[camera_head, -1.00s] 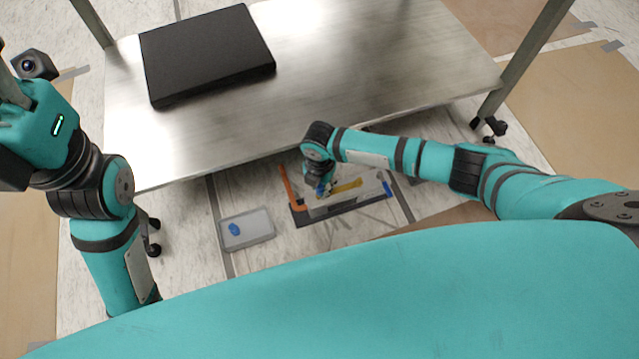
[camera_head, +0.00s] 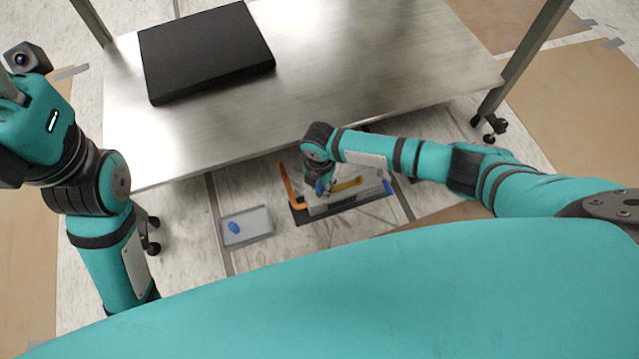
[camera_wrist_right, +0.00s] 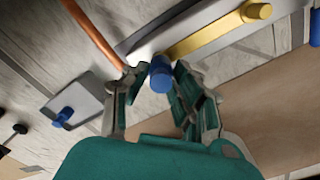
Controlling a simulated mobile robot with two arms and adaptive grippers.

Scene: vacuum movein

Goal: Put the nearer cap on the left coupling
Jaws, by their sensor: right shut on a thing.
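My right gripper (camera_head: 322,192) reaches down at the left end of a grey metal unit (camera_head: 345,197) below the steel table. In the right wrist view the gripper (camera_wrist_right: 160,88) is shut on a blue cap (camera_wrist_right: 160,74), held between its fingertips. The cap is at the near left end of the unit, by the yellow bar (camera_wrist_right: 215,36); the fingers hide whether it sits on the left coupling. Another blue cap (camera_head: 234,228) lies in the grey tray (camera_head: 260,235). A blue part (camera_head: 387,187) is at the unit's right end. My left gripper's fingers are outside the frame.
The steel table (camera_head: 330,80) with a flat black box (camera_head: 205,52) on it stands just behind the work area. An orange pipe (camera_head: 288,188) rises beside the unit's left end. Bare floor lies between tray and unit.

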